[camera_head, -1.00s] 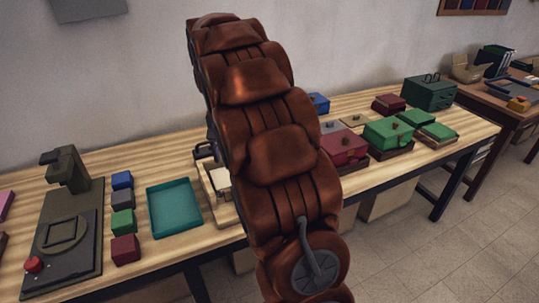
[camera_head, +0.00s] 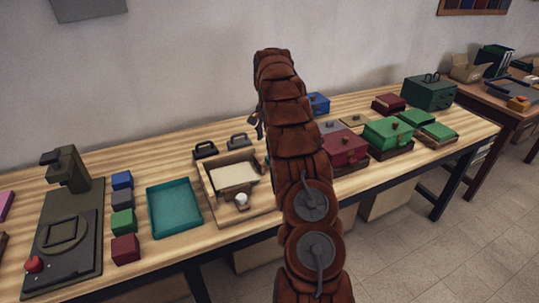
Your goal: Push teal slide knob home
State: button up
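I cannot make out a teal slide knob in this view; my arm covers part of the table. The only teal thing I see is a shallow tray (camera_head: 175,207) left of centre. My gripper is mostly hidden behind my brown padded arm; a small dark part (camera_head: 256,126) shows at the arm's left edge, above the back of the table. Whether it is open or shut does not show.
A wooden tray with a pale inside (camera_head: 213,200) and a white knob (camera_head: 241,201) stands left of my arm, with dark handled pieces (camera_head: 205,150) behind. Coloured blocks (camera_head: 123,222) and a dark machine (camera_head: 66,230) are left. Red (camera_head: 343,150) and green (camera_head: 388,134) boxes stand right.

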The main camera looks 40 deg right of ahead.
aim_at(266, 162)
jog(key=shift+d+f, duration=0.3)
jog(key=shift+f, duration=0.05)
jog(key=shift+f+p, duration=1.1)
jog(key=shift+f, duration=2.65)
grip_shut()
